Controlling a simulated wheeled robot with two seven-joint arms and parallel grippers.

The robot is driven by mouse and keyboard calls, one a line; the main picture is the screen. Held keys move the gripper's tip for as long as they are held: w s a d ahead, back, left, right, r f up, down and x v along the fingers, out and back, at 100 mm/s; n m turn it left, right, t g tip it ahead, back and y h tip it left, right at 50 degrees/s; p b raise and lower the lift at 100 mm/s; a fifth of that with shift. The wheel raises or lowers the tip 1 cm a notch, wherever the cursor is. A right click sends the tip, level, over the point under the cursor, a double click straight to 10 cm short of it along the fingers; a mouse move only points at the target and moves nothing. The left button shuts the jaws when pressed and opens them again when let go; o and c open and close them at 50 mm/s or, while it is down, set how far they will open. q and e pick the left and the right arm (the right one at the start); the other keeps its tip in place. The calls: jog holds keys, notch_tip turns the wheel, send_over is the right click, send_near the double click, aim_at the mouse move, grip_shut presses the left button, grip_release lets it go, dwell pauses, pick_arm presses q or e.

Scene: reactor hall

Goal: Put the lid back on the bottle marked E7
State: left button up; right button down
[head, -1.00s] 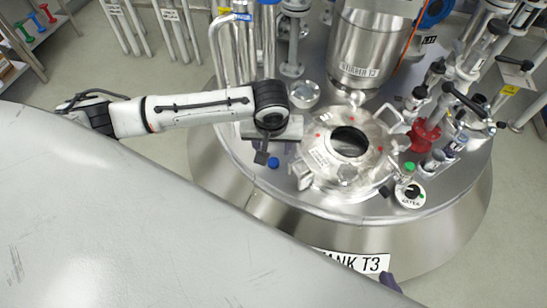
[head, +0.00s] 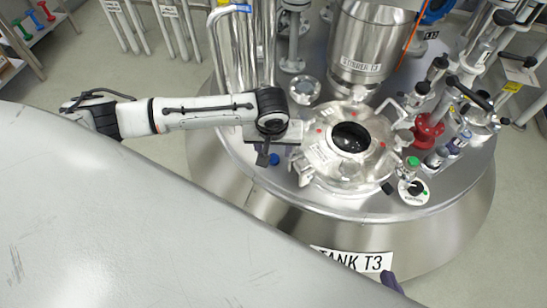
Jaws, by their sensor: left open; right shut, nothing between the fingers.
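My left gripper (head: 263,156) hangs below its black wrist over the left part of the tank top. Its jaws are open, and I see nothing held in them. A small blue cap (head: 274,159) shows just right of the fingers; I cannot tell whether they touch. A green-capped bottle (head: 412,163) stands at the right of the tank top. Several small dark-capped bottles (head: 436,158) stand further right. Their marks are too small to read, so I cannot tell which is E7 or where its lid is.
The round tank hatch (head: 350,138) with its dark opening sits mid-tank. The stirrer housing (head: 366,45) rises behind it. Valves, with a red one (head: 428,130), crowd the right. A large grey surface (head: 130,220) hides the lower left. Bare metal shows along the tank's front.

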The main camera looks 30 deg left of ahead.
aim_at(273, 158)
pick_arm(q)
jog(key=b+x, duration=0.2)
jog(key=x, duration=0.2)
jog(key=shift+s+f, duration=0.1)
jog(key=shift+f, duration=0.45)
pick_arm(e)
jog(key=shift+w+a+f+g, duration=0.4)
jog(key=shift+w+a+f, duration=0.25)
jog(key=shift+a+f, duration=0.15)
pick_arm(q)
jog(key=shift+c, duration=0.3)
pick_arm(e)
jog(key=shift+d, duration=0.1)
pick_arm(q)
jog(key=c, duration=1)
pick_arm(e)
jog(key=shift+y, duration=0.3)
